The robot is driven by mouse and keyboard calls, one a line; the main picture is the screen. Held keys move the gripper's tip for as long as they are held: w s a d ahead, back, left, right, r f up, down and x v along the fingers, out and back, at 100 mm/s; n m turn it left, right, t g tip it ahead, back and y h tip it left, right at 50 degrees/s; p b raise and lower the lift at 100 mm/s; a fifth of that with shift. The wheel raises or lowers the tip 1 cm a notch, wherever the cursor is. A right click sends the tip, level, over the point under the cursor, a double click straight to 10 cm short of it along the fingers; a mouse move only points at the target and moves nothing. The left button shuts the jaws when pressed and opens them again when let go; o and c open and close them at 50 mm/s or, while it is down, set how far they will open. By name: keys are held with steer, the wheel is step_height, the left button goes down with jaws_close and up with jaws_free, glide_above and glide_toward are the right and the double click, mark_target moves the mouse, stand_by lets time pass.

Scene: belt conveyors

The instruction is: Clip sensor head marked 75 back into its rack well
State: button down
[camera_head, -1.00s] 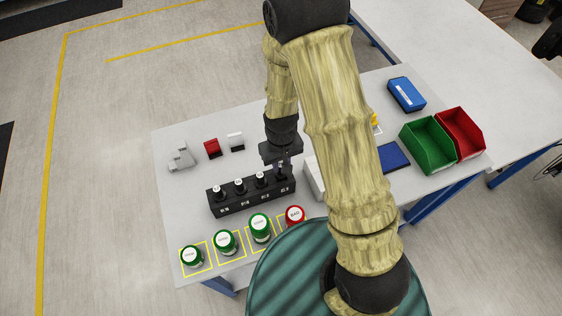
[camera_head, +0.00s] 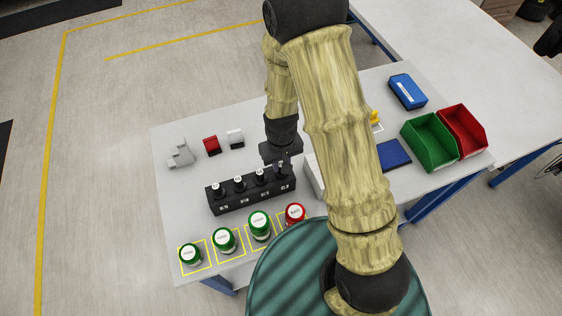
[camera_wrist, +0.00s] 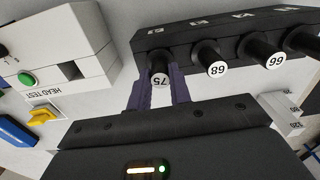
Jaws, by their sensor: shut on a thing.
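The sensor head marked 75 (camera_wrist: 161,80) is between the two fingers of my gripper (camera_wrist: 160,88) in the wrist view, and the fingers are shut on it. It stands at the end well of the black rack (camera_wrist: 185,36), in line with the other heads. The wrist view does not show whether it is fully seated. In the head view my gripper (camera_head: 283,161) is over the right end of the rack (camera_head: 240,200), partly hiding that well.
A white head test box (camera_wrist: 70,50) with a green button is close beside the gripper. Green-lidded jars (camera_head: 225,240) and a red-lidded jar (camera_head: 295,213) stand in front of the rack. Green (camera_head: 428,142) and red (camera_head: 462,128) bins are at the right.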

steer(key=shift+f, duration=0.25)
stand_by(0.4)
steer(key=c, duration=1.2)
jaws_free()
steer(key=shift+r, duration=0.1)
step_height(320, 180, up, 17)
steer(key=b, duration=0.2)
steer(key=shift+r+b, duration=0.15)
steer(key=shift+b, duration=0.25)
